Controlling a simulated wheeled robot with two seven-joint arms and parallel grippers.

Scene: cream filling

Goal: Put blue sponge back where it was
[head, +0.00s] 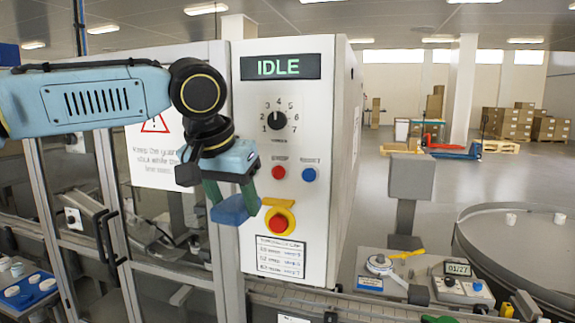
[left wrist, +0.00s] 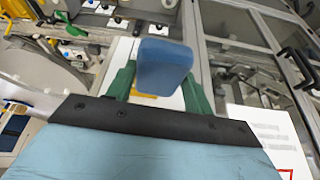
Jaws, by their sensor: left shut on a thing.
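My left gripper (head: 229,199) is shut on the blue sponge (head: 230,210). It holds the sponge in the air in front of the machine's control panel, just left of the red emergency button (head: 278,223). In the left wrist view the sponge (left wrist: 166,62) sits between the two green fingers (left wrist: 158,85), tilted and clear of any surface. My right gripper is not in view.
The control panel (head: 316,110) reads IDLE and carries a dial (head: 277,120), a red button (head: 278,172) and a blue button (head: 309,175). Glass doors (head: 88,190) stand left. A round turntable (head: 530,240) and a small counter box (head: 458,285) are at right. A blue tray (head: 30,292) is lower left.

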